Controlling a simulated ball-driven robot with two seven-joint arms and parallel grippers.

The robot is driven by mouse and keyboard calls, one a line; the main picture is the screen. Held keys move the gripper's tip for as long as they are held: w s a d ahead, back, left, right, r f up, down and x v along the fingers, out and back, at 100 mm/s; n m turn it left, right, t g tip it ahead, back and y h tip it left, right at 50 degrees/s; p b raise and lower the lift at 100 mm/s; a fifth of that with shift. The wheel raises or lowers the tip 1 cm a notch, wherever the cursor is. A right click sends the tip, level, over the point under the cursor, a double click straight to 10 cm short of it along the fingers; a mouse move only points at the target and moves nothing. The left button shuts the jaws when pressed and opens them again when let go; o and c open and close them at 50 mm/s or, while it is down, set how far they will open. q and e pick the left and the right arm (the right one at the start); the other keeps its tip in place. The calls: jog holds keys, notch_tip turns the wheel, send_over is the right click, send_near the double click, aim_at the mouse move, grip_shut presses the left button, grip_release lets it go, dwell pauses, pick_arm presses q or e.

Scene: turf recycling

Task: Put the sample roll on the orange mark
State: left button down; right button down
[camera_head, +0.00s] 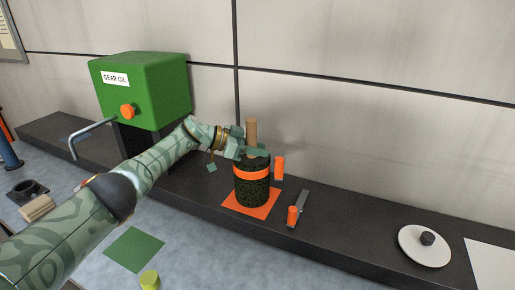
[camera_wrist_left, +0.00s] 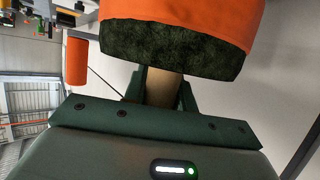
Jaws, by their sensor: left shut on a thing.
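The sample roll (camera_head: 252,190) is a dark green turf cylinder with an orange band and a tan core sticking up from its top. It is upright over the orange mark (camera_head: 270,209), a flat orange square on the dark ledge, and looks to stand on it. Its lower end hides much of the mark. My left gripper (camera_head: 252,150) is at the top of the roll, shut on the tan core. In the left wrist view the core (camera_wrist_left: 162,88) is between the fingers, with the turf and orange band (camera_wrist_left: 215,22) beyond. My right gripper is not in view.
A green gear oil tank (camera_head: 150,90) stands left of the roll. An orange cylinder (camera_head: 279,167) and a grey tool with an orange end (camera_head: 298,209) are close on the right. A white disc (camera_head: 424,255) with a dark knob is farther right. The ledge between is clear.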

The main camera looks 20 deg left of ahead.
pick_arm(q)
jog(key=shift+f, duration=0.15)
jog(key=c, duration=1.1)
grip_release()
jog(key=o, duration=0.4)
jog(key=shift+f, duration=0.15)
jog(key=shift+s+a, duration=0.1)
jog(key=p+v, duration=0.3)
jog(key=v, duration=1.3)
